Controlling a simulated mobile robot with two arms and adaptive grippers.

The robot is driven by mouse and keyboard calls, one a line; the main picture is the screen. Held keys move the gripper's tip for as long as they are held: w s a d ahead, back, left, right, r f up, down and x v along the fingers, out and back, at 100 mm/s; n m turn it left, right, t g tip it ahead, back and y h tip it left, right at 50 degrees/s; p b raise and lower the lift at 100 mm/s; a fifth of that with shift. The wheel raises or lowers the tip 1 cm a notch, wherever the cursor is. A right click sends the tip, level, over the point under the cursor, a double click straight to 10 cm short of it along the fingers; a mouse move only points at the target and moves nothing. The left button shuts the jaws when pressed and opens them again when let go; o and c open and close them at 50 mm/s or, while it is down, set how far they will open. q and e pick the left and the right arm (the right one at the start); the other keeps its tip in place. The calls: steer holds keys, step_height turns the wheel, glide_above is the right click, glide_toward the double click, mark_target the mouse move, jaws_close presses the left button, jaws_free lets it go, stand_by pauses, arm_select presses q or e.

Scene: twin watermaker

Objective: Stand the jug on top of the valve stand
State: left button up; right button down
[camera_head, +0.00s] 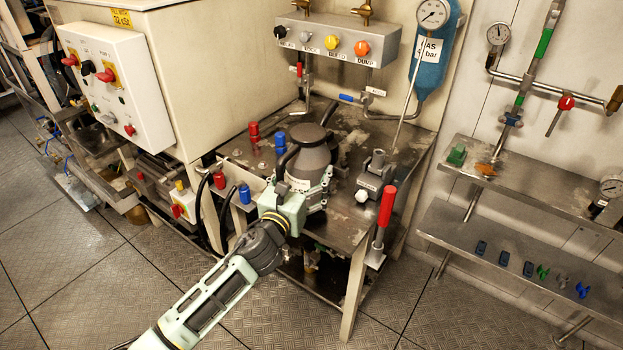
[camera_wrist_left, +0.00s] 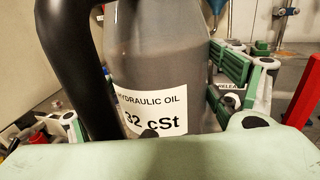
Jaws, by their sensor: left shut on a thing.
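The jug (camera_head: 312,158) is a grey container with a dark top and a black handle. Its label reads "HYDRAULIC OIL 32 cSt" in the left wrist view, where the jug (camera_wrist_left: 160,60) fills the middle. It looks upright over the metal stand top (camera_head: 345,220), near its front left part. Whether its base touches the top is hidden by my gripper. My left gripper (camera_head: 305,188) is shut on the jug, with green fingers on both sides of it in the wrist view (camera_wrist_left: 160,105). My right gripper is not in view.
On the stand top, a small valve block (camera_head: 374,175) sits right of the jug and a red-handled lever (camera_head: 386,210) rises at the front right. Red (camera_head: 254,133) and blue (camera_head: 245,194) fittings stand to the left. A knob panel (camera_head: 335,40) and blue gas cylinder (camera_head: 435,60) are behind.

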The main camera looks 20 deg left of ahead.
arm_select(q)
steer(key=shift+w+f+b, duration=0.15)
steer(key=shift+f+b, duration=0.45)
steer(key=shift+f, duration=1.15)
steer(key=o, duration=2)
steer(key=shift+f, duration=0.25)
steer(key=shift+a, duration=0.1)
steer(key=s+a, duration=0.1)
steer(key=s, duration=1.1)
steer(key=shift+s+b, duration=0.15)
steer(key=shift+b, duration=0.2)
